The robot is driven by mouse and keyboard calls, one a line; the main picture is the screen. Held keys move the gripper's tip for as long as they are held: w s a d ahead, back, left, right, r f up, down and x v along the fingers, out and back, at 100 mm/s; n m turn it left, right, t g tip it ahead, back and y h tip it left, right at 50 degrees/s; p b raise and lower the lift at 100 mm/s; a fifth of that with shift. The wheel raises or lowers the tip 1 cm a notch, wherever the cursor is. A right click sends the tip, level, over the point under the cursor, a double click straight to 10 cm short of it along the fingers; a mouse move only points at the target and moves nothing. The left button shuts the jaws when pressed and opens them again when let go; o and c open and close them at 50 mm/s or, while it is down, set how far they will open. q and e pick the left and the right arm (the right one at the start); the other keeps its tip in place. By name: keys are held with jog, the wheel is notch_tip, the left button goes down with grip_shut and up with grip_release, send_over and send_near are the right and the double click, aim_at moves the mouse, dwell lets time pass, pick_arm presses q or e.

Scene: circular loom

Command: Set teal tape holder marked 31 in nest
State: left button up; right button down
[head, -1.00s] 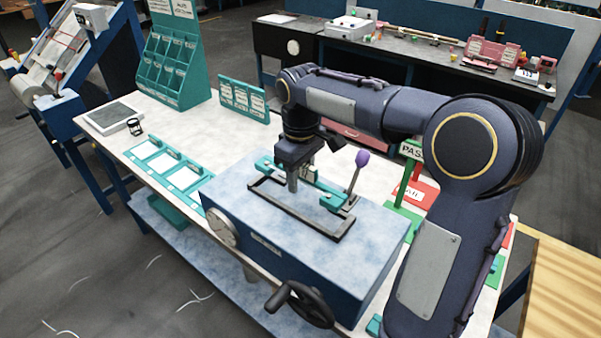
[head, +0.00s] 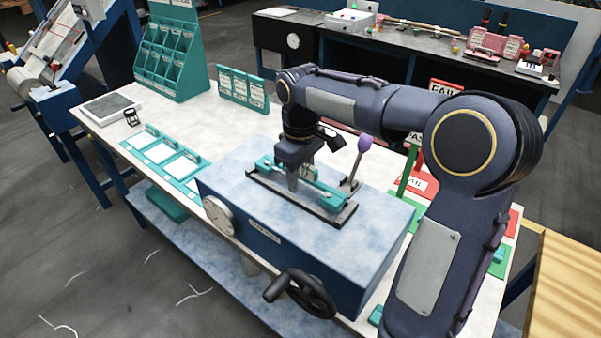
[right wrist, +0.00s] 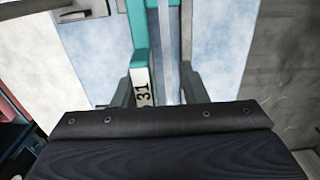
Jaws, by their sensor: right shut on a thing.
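The teal tape holder (head: 325,189) is a long bar lying along the black nest frame (head: 303,200) on top of the blue-grey box. Its white label reading 31 shows in the right wrist view (right wrist: 143,88). My right gripper (head: 293,184) points down, with its fingers on either side of the holder; the right wrist view shows both fingers (right wrist: 160,88) closed on it. The holder is roughly parallel to the frame and low over it. I cannot tell whether it rests on the nest floor. My left gripper is out of view.
A purple-knobbed lever (head: 362,150) stands at the nest's right end. The box (head: 380,238) has a dial (head: 220,215) and a black handwheel (head: 305,295). Teal trays with white cards (head: 165,155) lie to the left. A teal rack (head: 178,65) stands behind, with red and green sign stands to the right.

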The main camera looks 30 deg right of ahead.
jog(key=shift+f, duration=0.55)
jog(key=shift+f+b, duration=0.1)
jog(key=shift+b, duration=0.25)
jog(key=shift+f, duration=0.15)
jog(key=shift+s, duration=0.1)
jog(key=shift+p, duration=0.3)
dwell(0.7)
